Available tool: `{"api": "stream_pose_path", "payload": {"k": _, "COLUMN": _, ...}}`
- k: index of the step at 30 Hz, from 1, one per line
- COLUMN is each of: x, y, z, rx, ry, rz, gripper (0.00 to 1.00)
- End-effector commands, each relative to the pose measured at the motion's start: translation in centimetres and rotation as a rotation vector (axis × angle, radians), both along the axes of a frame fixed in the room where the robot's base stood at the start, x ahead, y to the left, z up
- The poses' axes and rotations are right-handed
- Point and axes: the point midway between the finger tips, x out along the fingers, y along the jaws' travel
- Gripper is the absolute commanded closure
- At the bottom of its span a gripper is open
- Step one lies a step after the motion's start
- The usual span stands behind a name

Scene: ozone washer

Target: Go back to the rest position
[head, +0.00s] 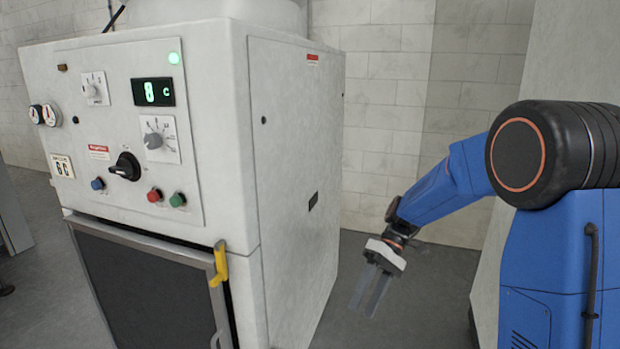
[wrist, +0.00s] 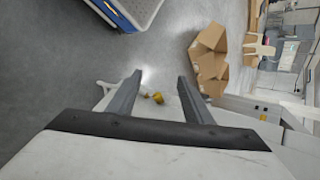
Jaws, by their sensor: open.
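My gripper (head: 368,292) hangs at the end of my blue arm, to the right of the white ozone washer (head: 295,180) in the head view. Its fingers point down and a little left, and nothing is between them. The fingers also show apart in the wrist view (wrist: 160,85), with grey floor beyond them. The gripper is clear of the washer's side. The washer's front panel carries a lit green display (head: 153,92), a black rotary switch (head: 125,167), and red and green buttons. Its dark front door (head: 145,285) has a yellow latch (head: 218,264) at the right edge.
A tiled wall (head: 390,90) stands behind the washer. Grey floor (head: 400,290) lies open between the washer and my arm.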

Motion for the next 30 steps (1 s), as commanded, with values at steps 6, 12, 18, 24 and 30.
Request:
{"api": "stream_pose_path", "payload": {"k": 6, "x": -3.5, "y": -2.1, "z": 2.5, "rx": -0.12, "ry": -0.101, "rz": -0.06, "gripper": 0.54}}
{"api": "stream_pose_path", "payload": {"k": 12, "x": -6.5, "y": -4.1, "z": 4.2, "rx": -0.222, "ry": -0.196, "rz": -0.127, "gripper": 0.54}}
{"api": "stream_pose_path", "payload": {"k": 18, "x": -9.5, "y": -6.1, "z": 5.5, "rx": -0.314, "ry": -0.296, "rz": -0.203, "gripper": 0.54}}
{"api": "stream_pose_path", "payload": {"k": 24, "x": -12.4, "y": -8.1, "z": 6.5, "rx": -0.395, "ry": -0.403, "rz": -0.288, "gripper": 0.54}}
{"api": "stream_pose_path", "payload": {"k": 30, "x": -15.2, "y": -10.0, "z": 7.1, "rx": -0.463, "ry": -0.511, "rz": -0.379, "gripper": 0.54}}
